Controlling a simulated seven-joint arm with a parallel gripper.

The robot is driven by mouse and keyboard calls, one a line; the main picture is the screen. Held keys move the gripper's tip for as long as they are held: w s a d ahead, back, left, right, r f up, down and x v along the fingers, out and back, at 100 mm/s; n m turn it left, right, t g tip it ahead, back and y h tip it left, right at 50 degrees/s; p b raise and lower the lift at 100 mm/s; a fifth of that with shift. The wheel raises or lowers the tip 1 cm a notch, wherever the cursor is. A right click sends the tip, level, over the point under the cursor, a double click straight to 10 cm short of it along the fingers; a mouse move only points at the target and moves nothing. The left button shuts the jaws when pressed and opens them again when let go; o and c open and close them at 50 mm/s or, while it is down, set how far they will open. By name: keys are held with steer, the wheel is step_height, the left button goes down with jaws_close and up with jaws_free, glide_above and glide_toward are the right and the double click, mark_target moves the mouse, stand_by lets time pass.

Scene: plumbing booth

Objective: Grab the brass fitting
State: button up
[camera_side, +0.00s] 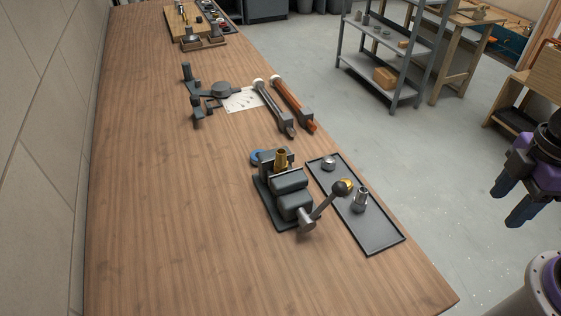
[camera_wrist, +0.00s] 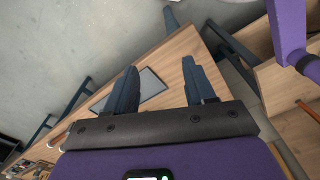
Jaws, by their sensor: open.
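A brass fitting (camera_side: 281,158) stands upright at the jaws of a dark grey bench vise (camera_side: 291,183) in the side view. My gripper (camera_side: 510,200) is at the right edge of the side view, off the bench and well apart from both pieces. In the wrist view my gripper (camera_wrist: 159,66) has its two fingers spread with nothing held. I cannot make out either brass piece in the wrist view.
The vise handle (camera_side: 324,204) leans up toward the tray. Pipe wrenches (camera_side: 274,108) (camera_side: 293,104) lie farther back. The near left of the wooden bench (camera_side: 170,230) is clear.

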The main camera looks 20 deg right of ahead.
steer(key=w+a+m+t+h, duration=0.1)
steer(key=w+a+m+h, duration=0.1)
steer(key=w+a, duration=0.4)
steer(key=w+a+f+m+t+h, duration=0.1)
steer(key=w+a+m+t+h, duration=0.1)
steer(key=w+a, duration=0.5)
steer(key=w+a+m+t+h, duration=0.1)
steer(key=w+a+m+h, duration=0.3)
steer(key=w+a+m, duration=0.2)
steer(key=shift+w+a+f+t, duration=0.2)
steer(key=shift+w+a, duration=0.15)
steer(key=shift+a, duration=0.25)
steer(key=shift+w+a+f+t, duration=0.2)
steer(key=shift+w+a, duration=0.15)
steer(key=shift+a, duration=0.25)
steer(key=w+a+f+m+t+h, duration=0.3)
steer(key=a+m, duration=0.2)
steer(key=a, duration=0.5)
steer(key=m+t+h, duration=0.2)
steer(key=m+t, duration=0.3)
steer(key=m, duration=0.1)
glide_toward(279, 156)
steer(key=shift+m, duration=0.3)
steer(key=x, duration=1.1)
steer(key=shift+w+d, duration=0.1)
jaws_close()
